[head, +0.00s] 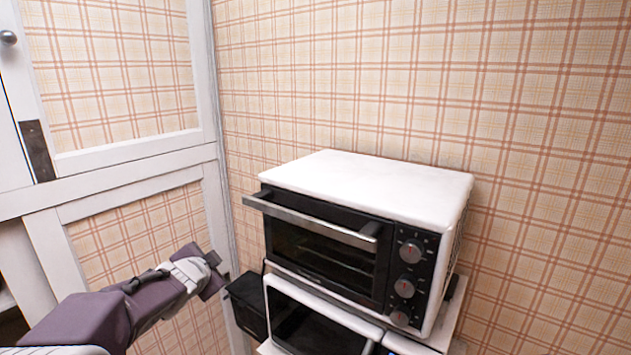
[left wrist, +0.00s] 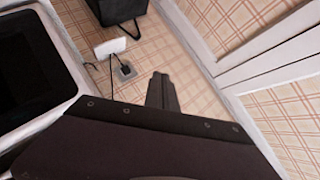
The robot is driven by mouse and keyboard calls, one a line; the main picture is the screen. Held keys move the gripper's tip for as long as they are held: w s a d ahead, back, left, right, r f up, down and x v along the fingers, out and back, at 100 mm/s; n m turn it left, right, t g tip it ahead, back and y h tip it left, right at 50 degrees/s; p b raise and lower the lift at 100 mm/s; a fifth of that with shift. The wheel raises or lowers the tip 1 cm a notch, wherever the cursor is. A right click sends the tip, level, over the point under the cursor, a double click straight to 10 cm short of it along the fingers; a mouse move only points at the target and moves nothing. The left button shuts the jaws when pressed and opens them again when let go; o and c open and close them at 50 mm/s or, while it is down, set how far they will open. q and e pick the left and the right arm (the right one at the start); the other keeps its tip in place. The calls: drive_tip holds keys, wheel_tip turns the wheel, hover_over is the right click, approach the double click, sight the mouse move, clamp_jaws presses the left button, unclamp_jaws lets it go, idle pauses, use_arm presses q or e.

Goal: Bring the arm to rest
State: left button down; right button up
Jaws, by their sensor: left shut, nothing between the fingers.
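My left arm comes in from the lower left of the head view, and its gripper (head: 212,277) is left of the ovens, in front of the plaid wall and white frame. In the left wrist view the left gripper's dark fingers (left wrist: 162,90) are together, with nothing between them. The gripper appears apart from everything around it. My right arm and gripper are not in view.
A white toaster oven (head: 390,187) with a closed front door and several knobs stands on a white microwave (head: 325,325). A black box (head: 247,303) is left of the microwave. A white frame (head: 110,185) with plaid panels stands at left. A wall socket (left wrist: 124,70) with a cable shows.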

use_arm(q)
drive_tip(key=s+d+f+n+g+b, duration=0.1)
drive_tip(key=s+d+f+n+g, duration=0.15)
drive_tip(key=s+f, duration=0.35)
drive_tip(key=s+d+f+n+g, duration=0.1)
drive_tip(key=s+d+f+g, duration=0.15)
drive_tip(key=f, duration=0.55)
drive_tip(key=s+d+f+n+g, duration=0.1)
drive_tip(key=s+f+n+g, duration=0.2)
drive_tip(key=s, duration=0.7)
drive_tip(key=s+d+f+n+g+h, duration=0.1)
drive_tip(key=s+f+n+g, duration=0.2)
drive_tip(key=s+f, duration=0.5)
drive_tip(key=shift+s+d+g+h, duration=0.3)
drive_tip(key=shift+s+d, duration=0.1)
drive_tip(key=shift+s, duration=0.5)
